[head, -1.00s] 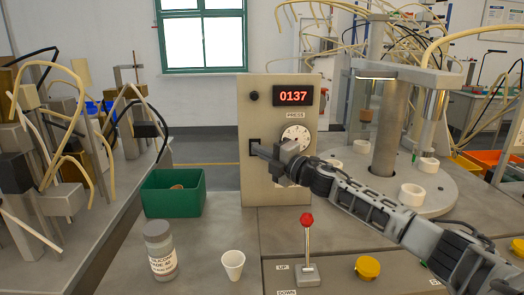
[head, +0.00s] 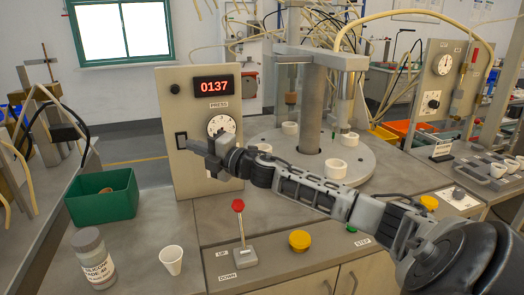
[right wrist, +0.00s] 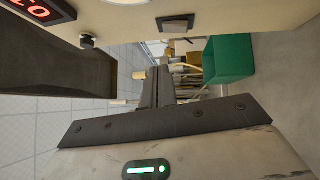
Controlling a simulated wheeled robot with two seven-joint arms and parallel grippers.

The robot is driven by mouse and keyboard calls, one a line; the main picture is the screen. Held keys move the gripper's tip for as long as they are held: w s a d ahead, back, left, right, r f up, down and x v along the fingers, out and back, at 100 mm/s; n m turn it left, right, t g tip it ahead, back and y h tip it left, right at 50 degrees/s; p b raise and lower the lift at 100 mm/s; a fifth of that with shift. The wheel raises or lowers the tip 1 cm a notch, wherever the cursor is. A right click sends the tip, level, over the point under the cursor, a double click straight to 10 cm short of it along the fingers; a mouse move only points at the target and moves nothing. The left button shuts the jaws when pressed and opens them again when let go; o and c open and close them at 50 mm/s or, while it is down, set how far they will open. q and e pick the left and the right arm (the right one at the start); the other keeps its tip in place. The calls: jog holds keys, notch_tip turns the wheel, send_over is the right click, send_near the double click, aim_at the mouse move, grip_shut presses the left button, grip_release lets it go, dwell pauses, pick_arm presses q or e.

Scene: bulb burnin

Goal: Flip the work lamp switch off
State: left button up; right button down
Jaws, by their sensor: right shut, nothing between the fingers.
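A grey control panel (head: 195,105) stands upright on the bench with a red display reading 0137. A dark rocker switch (head: 181,140) is on its left side, and a rocker also shows in the right wrist view (right wrist: 175,23). I cannot read a label marking it as the work lamp switch. My right gripper (head: 190,147) is shut and empty in front of the panel, its fingers reaching left just below the switch in the picture. Contact cannot be told. The arm hides the panel's lower right part. My left gripper is not in view.
A green bin (head: 101,205) sits left of the panel; it also shows in the right wrist view (right wrist: 229,62). A round turntable (head: 262,139) is behind my right arm.

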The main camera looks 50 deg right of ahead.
jog(key=r+v, duration=0.3)
jog(key=v, duration=1.4)
jog(key=shift+s, duration=0.4)
